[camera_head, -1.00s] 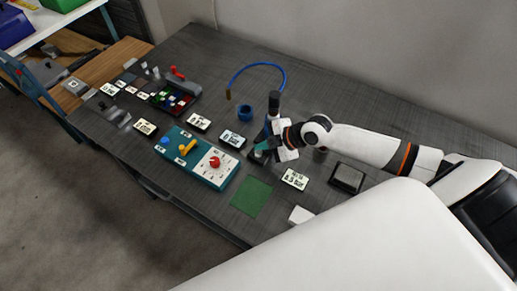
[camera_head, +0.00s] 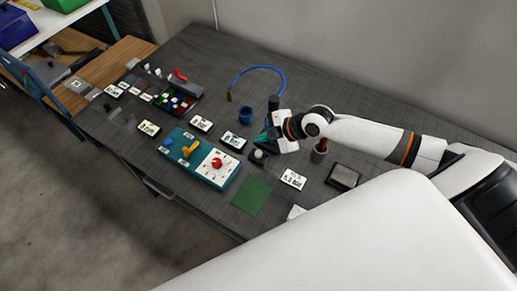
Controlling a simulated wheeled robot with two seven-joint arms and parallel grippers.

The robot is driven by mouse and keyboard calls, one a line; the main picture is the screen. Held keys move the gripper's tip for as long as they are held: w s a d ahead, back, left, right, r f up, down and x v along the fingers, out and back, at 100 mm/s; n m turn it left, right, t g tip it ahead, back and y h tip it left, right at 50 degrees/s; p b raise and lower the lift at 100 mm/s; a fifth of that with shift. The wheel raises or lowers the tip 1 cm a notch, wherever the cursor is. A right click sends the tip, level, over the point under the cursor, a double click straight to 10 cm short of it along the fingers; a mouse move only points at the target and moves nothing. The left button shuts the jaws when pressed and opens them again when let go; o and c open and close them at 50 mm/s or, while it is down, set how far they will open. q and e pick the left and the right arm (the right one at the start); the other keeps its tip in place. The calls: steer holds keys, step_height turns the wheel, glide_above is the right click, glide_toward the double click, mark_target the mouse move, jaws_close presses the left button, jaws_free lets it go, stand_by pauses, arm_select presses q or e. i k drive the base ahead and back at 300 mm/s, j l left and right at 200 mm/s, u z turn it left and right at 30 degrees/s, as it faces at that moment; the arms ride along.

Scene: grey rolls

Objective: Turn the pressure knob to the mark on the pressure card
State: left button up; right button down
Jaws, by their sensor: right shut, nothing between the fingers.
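A teal control box (camera_head: 208,174) lies on the dark table. On its white dial face is a red knob (camera_head: 217,163); its exact pointing is too small to read. A yellow lever (camera_head: 191,149) and a blue knob (camera_head: 168,142) are on the same box. Several white cards with print too small to read lie around it, such as one behind the box (camera_head: 233,141) and one to its right (camera_head: 293,179). My right gripper (camera_head: 266,143) is shut and empty, behind and right of the box, apart from the red knob. My left gripper is not in view.
A small dark base with a grey knob (camera_head: 258,156) is just below my right gripper. A blue cup (camera_head: 245,115), a blue cable (camera_head: 262,68), a green mat (camera_head: 251,197), a dark tray (camera_head: 344,177) and a cup (camera_head: 320,151) stand nearby.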

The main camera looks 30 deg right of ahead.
mark_target(216, 163)
steer(key=k+j, duration=0.5)
steer(key=k, duration=0.15)
steer(key=k+j, duration=0.5)
steer(key=k, duration=0.2)
